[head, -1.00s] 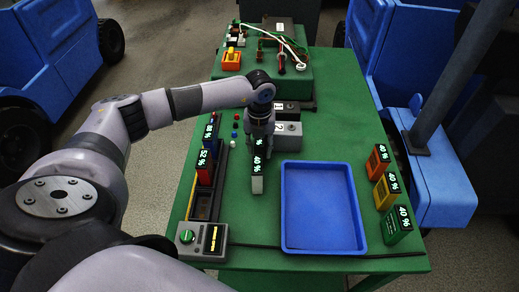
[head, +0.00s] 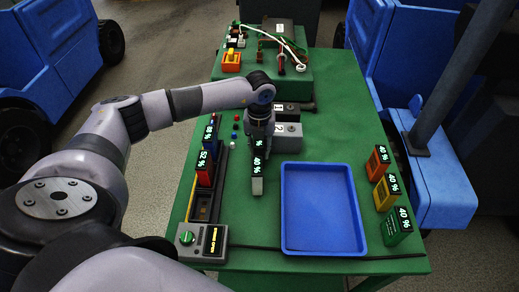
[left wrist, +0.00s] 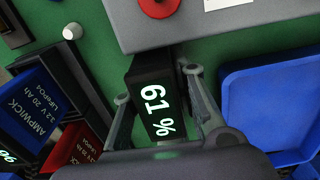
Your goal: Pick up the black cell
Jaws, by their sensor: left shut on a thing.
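The black cell (left wrist: 150,75) is upright between the two fingers of my left gripper (left wrist: 157,88) in the left wrist view. Its lit display reads 61 %. The fingers are shut on its two sides. In the head view my left gripper (head: 259,140) points down over the green table, between the charger rack and the blue tray, and mostly hides the cell. I cannot tell if the cell's base touches the table. My right gripper is not in view.
A blue tray (head: 287,243) lies right of the gripper. Left is a rack (head: 193,207) holding blue and red cells, with a control box (head: 188,254) in front. Grey numbered blocks (head: 290,137) stand behind.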

